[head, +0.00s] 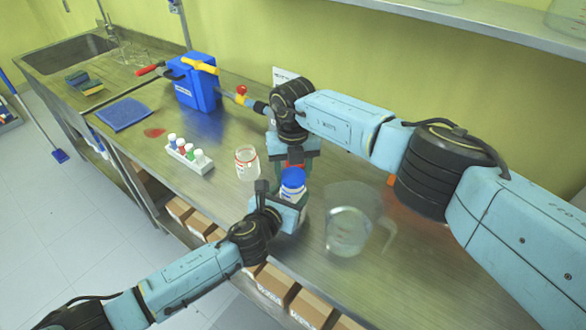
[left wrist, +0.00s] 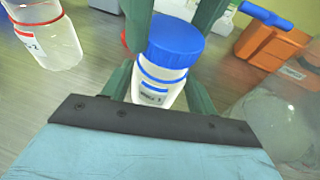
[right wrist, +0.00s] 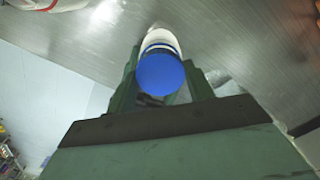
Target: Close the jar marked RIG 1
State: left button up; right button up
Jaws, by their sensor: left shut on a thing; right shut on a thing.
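A white jar with blue bands (left wrist: 158,92) stands upright with a blue lid (left wrist: 174,42) on its mouth. Its label is too small to read. In the head view the blue lid (head: 293,178) shows between my two grippers. My left gripper (head: 287,208) comes from the front and is shut around the jar's body. My right gripper (head: 296,158) reaches from behind and above and is shut on the lid. In the right wrist view the lid (right wrist: 160,75) faces the camera between the fingers. I cannot tell how tightly the lid sits.
A clear jar with red bands (head: 246,163) stands close by on the left. A large glass beaker (head: 349,232) stands close on the right. A white rack of small bottles (head: 188,157), a blue bin (head: 197,85) and a blue mat (head: 124,114) are farther left.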

jog(key=shift+f, duration=0.55)
pick_arm(q)
grip_shut()
pick_arm(e)
jog(key=m, duration=1.1)
jog(key=shift+m, duration=0.4)
jog(key=m, duration=0.3)
jog(key=shift+d+m, duration=0.1)
jog(key=shift+m, duration=0.3)
jog(key=m, duration=0.3)
jog(key=shift+m, duration=0.3)
pick_arm(q)
jog(key=shift+a+f, duration=0.1)
pick_arm(e)
jog(key=m, duration=0.6)
jog(key=shift+s+m, duration=0.1)
jog(key=shift+m, duration=0.3)
jog(key=o, duration=0.9)
